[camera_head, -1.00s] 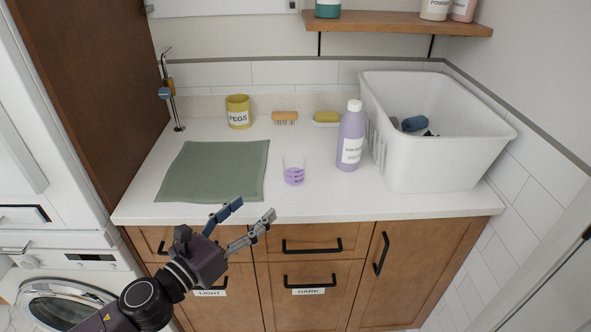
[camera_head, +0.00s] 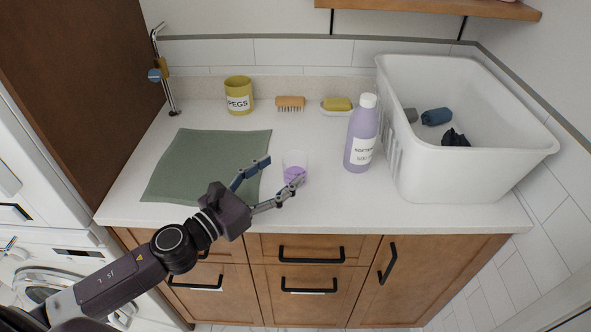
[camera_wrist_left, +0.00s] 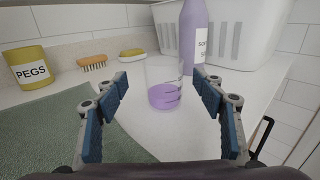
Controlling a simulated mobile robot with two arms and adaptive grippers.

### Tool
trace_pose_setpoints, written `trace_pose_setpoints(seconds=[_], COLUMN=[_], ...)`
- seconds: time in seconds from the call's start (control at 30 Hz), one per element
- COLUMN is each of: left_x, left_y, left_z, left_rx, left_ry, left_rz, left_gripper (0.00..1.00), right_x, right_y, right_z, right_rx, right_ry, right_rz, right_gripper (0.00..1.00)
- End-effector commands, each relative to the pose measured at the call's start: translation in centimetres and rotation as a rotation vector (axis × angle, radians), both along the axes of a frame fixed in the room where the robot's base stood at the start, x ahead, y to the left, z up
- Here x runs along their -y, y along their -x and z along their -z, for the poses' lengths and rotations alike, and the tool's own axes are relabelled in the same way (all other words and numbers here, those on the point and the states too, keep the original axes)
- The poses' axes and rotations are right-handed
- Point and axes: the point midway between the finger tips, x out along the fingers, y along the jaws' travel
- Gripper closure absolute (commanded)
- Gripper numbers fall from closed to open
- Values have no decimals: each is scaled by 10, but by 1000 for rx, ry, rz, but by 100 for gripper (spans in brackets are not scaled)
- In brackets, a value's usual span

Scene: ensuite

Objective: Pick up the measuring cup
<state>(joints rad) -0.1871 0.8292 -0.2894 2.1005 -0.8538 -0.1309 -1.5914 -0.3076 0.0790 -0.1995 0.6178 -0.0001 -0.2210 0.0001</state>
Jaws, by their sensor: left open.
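The measuring cup (camera_head: 295,165) is a small clear cup with purple markings or contents in its lower part. It stands upright on the white counter (camera_head: 230,215), right of the green mat. It also shows in the left wrist view (camera_wrist_left: 163,88), beyond and between my fingers. My left gripper (camera_head: 281,176) is open, with blue pads, and its fingers point at the cup from the front left. In the head view one fingertip overlaps the cup's lower part. In the left wrist view the gripper (camera_wrist_left: 163,95) holds nothing. My right gripper is out of view.
A purple bottle (camera_head: 361,135) stands just right of the cup, beside a white basket (camera_head: 470,180). A brush (camera_head: 290,103), a yellow soap on a dish (camera_head: 338,104) and a yellow pegs pot (camera_head: 238,90) stand behind. The green mat (camera_head: 205,165) lies left.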

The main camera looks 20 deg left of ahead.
Motion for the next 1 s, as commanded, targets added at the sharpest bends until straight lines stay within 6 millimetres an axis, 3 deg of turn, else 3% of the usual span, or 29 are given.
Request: trace_pose_setpoints(seconds=[0.17, 0.5, 0.77, 1.0], left_x=[7, 27, 28, 28], left_y=[-11, -44, -45, -45], left_z=[-5, -4, -2, -2], left_rx=[2, 1, 0, 0], left_ry=[0, 0, -1, -1], left_rz=[0, -1, 1, 0], left_gripper=[37, 37, 37, 61], right_x=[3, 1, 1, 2], right_y=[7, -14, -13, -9], right_z=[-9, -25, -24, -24], right_rx=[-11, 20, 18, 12], right_ry=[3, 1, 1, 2], right_rz=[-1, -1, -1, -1], right_gripper=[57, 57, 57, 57])
